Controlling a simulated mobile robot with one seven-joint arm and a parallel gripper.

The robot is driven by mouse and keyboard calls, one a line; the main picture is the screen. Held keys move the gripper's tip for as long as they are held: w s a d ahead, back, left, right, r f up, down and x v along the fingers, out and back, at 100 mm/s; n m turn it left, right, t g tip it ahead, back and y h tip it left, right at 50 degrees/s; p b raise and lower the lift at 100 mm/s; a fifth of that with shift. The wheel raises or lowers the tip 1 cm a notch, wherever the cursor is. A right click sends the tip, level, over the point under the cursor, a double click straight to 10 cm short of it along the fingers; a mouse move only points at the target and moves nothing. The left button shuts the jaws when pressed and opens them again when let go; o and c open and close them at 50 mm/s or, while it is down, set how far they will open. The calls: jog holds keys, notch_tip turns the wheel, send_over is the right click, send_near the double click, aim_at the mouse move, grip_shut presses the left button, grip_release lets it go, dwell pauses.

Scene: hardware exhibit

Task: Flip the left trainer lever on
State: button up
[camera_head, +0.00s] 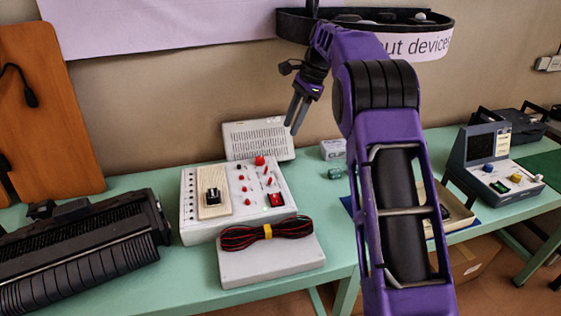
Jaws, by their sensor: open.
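A white trainer box (213,235) lies on the green table left of centre. The small parts are too small to tell which is the left lever or how each is set. My gripper (296,118) is open and empty, its fingers pointing down. It hangs high, above and behind the trainer's right side, clear of it.
A printed white panel (258,140) stands behind the trainer. A grey box (270,266) with a red-black cable bundle (265,233) lies in front. A black ribbed device (80,255) is at left, a grey instrument (492,165) at right.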

aim_at(271, 178)
jog(key=shift+m, duration=0.7)
jog(key=b+x, duration=0.1)
jog(key=x, duration=0.8)
jog(key=b+x, duration=0.2)
jog(key=x, duration=0.6)
jog(key=shift+s+d+f, duration=0.1)
jog(key=shift+s+f, duration=0.15)
jog(key=shift+f, duration=0.2)
grip_shut()
